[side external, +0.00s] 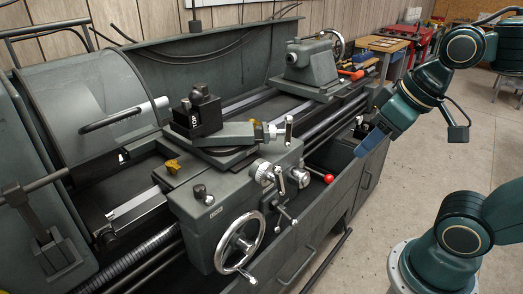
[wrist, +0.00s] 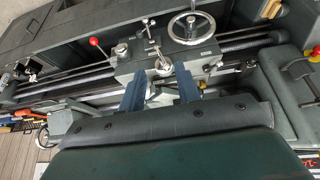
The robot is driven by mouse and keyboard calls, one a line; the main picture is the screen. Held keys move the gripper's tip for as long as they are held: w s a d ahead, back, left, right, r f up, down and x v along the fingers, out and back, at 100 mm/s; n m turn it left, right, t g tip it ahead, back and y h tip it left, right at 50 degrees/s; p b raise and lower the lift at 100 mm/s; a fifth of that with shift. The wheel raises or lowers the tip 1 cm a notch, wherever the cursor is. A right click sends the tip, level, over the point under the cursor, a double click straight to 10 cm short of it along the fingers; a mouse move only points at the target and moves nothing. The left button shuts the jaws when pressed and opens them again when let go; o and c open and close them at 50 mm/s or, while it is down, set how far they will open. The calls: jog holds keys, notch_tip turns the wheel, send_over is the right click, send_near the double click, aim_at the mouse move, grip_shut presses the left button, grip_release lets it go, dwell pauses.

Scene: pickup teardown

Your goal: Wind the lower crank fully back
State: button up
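The lathe carriage (side external: 235,195) carries several chrome cranks on its front and top. A small crank (side external: 285,213) sits low on the front, right of the large handwheel (side external: 240,243). Another crank (side external: 272,177) sits above it, and one with an upright handle (side external: 289,130) is on the top slide. I cannot tell for sure which is the lower crank. My gripper (side external: 369,143) is in the air right of the carriage, apart from all the cranks. In the wrist view its two blue fingers (wrist: 160,93) stand apart with nothing held; a chrome crank (wrist: 163,66) shows beyond them.
A red-knobbed lever (side external: 328,178) sticks out from the carriage's right side; it also shows in the wrist view (wrist: 94,42). The tailstock (side external: 310,62) stands behind on the bed. The chuck guard (side external: 90,100) is at left. The floor (side external: 355,240) in front is clear.

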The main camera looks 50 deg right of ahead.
jog(key=g+h, duration=0.3)
jog(key=g, duration=0.2)
send_over(278, 182)
jog(key=a, duration=0.4)
notch_tip(278, 182, down, 6)
jog(key=shift+d, duration=0.2)
jog(key=shift+f, duration=0.2)
jog(key=shift+s+x, duration=0.1)
jog(key=shift+x, duration=3.3)
jog(key=shift+s+x, duration=0.15)
jog(key=shift+x, duration=3.25)
jog(key=c, duration=0.7)
